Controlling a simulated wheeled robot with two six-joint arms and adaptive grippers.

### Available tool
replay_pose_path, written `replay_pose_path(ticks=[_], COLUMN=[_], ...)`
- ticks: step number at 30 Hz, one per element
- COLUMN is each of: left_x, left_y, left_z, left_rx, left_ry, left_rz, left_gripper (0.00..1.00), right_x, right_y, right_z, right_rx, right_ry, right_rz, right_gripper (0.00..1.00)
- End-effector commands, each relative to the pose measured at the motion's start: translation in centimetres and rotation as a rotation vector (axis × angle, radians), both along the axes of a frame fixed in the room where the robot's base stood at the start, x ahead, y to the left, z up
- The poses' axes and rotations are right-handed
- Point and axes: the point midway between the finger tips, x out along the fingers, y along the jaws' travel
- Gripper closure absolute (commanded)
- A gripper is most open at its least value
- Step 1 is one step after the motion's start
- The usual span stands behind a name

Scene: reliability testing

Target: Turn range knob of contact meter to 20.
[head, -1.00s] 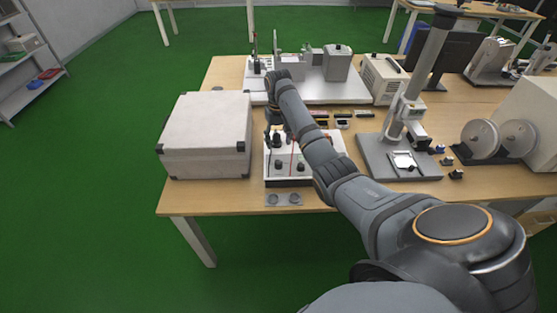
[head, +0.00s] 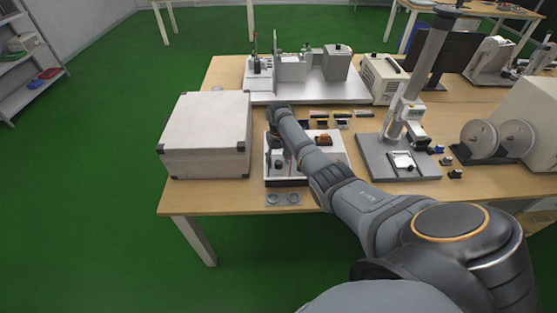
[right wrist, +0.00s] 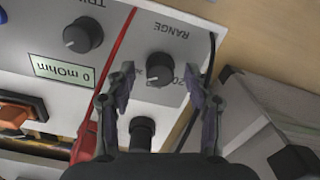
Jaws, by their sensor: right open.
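The contact meter (head: 285,183) is a white box near the front edge of the table, partly hidden by my right arm in the head view. In the right wrist view its panel (right wrist: 105,17) appears upside down. The black round range knob (right wrist: 159,68) sits beside the RANGE label, with a partly hidden marking near it. My right gripper (right wrist: 160,76) is open, its two fingers on either side of the knob in the picture; contact is not clear. It also shows in the head view (head: 277,163), low over the meter's left side. My left gripper is not in view.
A display (right wrist: 63,70) reads 0 mOhm, near another black knob (right wrist: 83,35). A red cable (right wrist: 117,45) and a black cable (right wrist: 211,55) run beside the fingers. A large grey case (head: 205,130) stands left of the meter; a measuring stand (head: 372,165) stands right.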

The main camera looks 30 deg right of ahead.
Motion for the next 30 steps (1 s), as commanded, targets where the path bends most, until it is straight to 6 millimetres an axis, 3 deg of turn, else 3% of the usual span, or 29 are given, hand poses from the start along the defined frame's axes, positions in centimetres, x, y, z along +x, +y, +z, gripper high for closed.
replay_pose_path(ticks=[2, 14, 23, 30], left_x=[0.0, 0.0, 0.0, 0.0], left_y=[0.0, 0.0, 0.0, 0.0], left_z=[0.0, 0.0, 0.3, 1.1], left_rx=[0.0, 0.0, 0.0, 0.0], left_ry=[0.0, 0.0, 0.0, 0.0], left_rz=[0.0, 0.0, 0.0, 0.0], left_gripper=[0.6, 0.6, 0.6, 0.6], right_x=[0.0, 0.0, 0.0, 0.0], right_y=[0.0, 0.0, 0.0, 0.0], right_z=[0.0, 0.0, 0.1, 0.3], right_rx=[0.0, 0.0, 0.0, 0.001], right_ry=[0.0, 0.0, 0.0, 0.0], right_rz=[0.0, 0.0, 0.035, 0.174], right_gripper=[0.46, 0.99, 1.0, 1.0])
